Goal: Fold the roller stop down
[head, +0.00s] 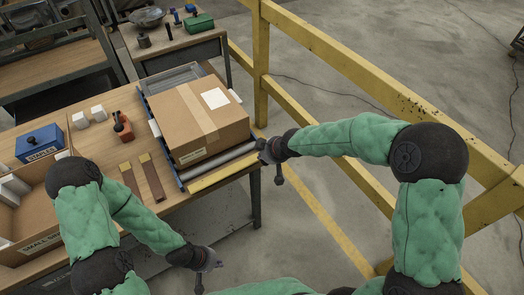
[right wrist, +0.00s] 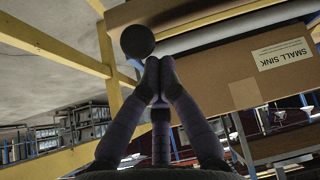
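The roller stop seems to be the yellow bar (head: 223,172) across the front end of the roller track, in front of a large cardboard box (head: 205,118). In the right wrist view a yellow bar (right wrist: 150,15) runs along the top, near a round black knob (right wrist: 137,40). My right gripper (head: 262,150) is at the right end of the track. In the wrist view its fingers (right wrist: 154,66) meet at the tips, just short of the knob; I cannot tell whether they touch it. My left gripper (head: 218,265) hangs low in front of the table; its fingers are too small to read.
The wooden table (head: 95,160) holds a blue staples box (head: 40,143), a red-handled tool (head: 122,126), white blocks (head: 92,115), two brown strips (head: 152,178) and an open carton (head: 35,225). A yellow railing (head: 345,65) runs behind my right arm.

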